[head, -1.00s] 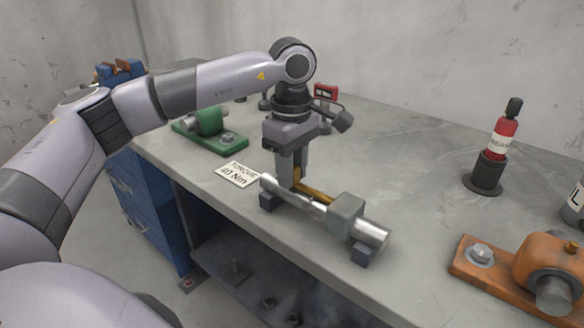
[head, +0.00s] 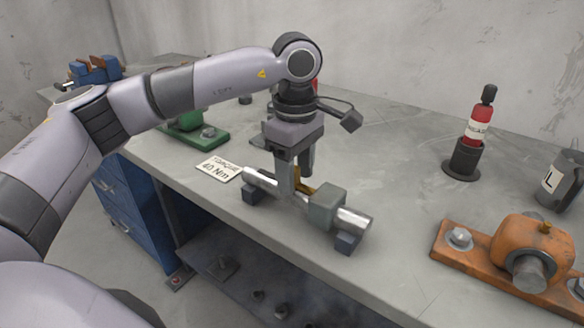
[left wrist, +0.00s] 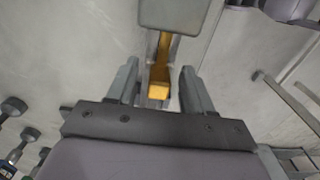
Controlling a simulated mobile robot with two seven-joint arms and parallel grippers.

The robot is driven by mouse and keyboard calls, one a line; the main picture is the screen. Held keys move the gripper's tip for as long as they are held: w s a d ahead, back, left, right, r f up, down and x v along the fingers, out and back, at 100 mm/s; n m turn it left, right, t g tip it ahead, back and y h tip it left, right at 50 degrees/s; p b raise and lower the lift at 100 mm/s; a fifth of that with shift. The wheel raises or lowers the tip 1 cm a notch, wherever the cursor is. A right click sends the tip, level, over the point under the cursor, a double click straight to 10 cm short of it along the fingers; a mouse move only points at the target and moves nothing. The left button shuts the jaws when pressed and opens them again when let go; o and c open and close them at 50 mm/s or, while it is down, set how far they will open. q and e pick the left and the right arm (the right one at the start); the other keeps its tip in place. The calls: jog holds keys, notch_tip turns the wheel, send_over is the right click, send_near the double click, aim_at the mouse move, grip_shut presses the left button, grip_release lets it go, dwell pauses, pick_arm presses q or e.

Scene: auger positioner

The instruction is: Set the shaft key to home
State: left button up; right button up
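A silver shaft (head: 355,219) lies on two dark support blocks near the bench's front edge. A grey hub block (head: 326,205) sits around the shaft towards its right end. A brass-coloured key (head: 303,188) lies along the top of the shaft, running up to the hub; it also shows in the left wrist view (left wrist: 160,75). My left gripper (head: 294,185) points down over the shaft, left of the hub. In the left wrist view its fingers (left wrist: 158,80) are apart, one on each side of the key, with gaps between. My right gripper is not in view.
A card reading "TORQUE 40 Nm" (head: 218,169) lies left of the shaft. A green fixture (head: 190,138) is behind it, partly hidden by my arm. An orange fixture (head: 525,247), a red bottle in a dark holder (head: 463,160) and a grey jug (head: 560,180) stand right. The middle bench is clear.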

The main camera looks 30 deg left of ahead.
pick_arm(q)
jog(key=shift+a, duration=0.15)
jog(key=shift+r, duration=0.3)
notch_tip(320, 180, up, 7)
jog(key=shift+f, duration=0.2)
dwell(0.4)
